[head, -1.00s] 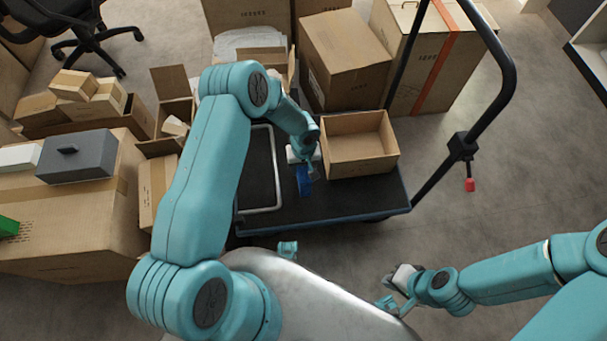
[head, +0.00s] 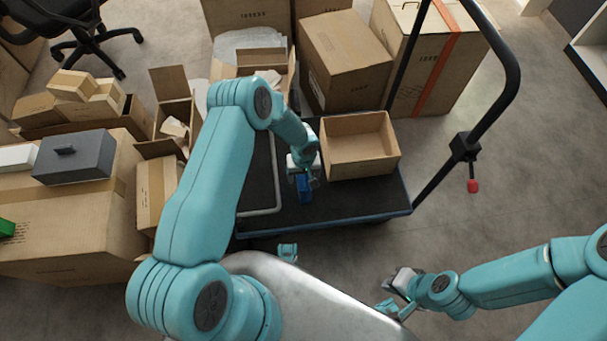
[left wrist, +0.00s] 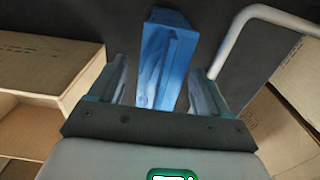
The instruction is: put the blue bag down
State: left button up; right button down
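The blue bag (head: 304,188) is at the black deck of the cart, left of the open carton. It also shows in the left wrist view (left wrist: 166,62), between my left gripper's fingers. My left gripper (head: 308,178) is over the bag; in the left wrist view its two fingers (left wrist: 160,85) stand wide apart, with a dark gap on each side of the bag. Whether the bag's underside touches the deck is hard to tell. My right gripper (head: 392,296) is at the lower right, away from the bag; its fingers are too small to read.
The cart's deck (head: 350,199) has free room in front of the open carton (head: 358,174). A folded light metal frame (head: 262,212) lies left of the bag. The cart's black handle (head: 492,110) rises at right. Stacked cartons stand behind and left.

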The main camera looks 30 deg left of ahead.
pick_arm(q)
jog(key=shift+r, duration=0.2)
notch_tip(320, 180, up, 12)
jog(key=p, duration=0.3)
jog(key=shift+f, duration=0.2)
jog(key=s+d+m+h, duration=0.2)
jog(key=s+d, duration=0.4)
jog(key=s, duration=0.4)
jog(key=s+d+r+m+h, duration=0.1)
jog(key=s+d+m+h, duration=0.1)
jog(key=s+d, duration=0.4)
jog(key=s+m, duration=0.1)
jog(key=s, duration=0.3)
jog(key=shift+s, duration=0.15)
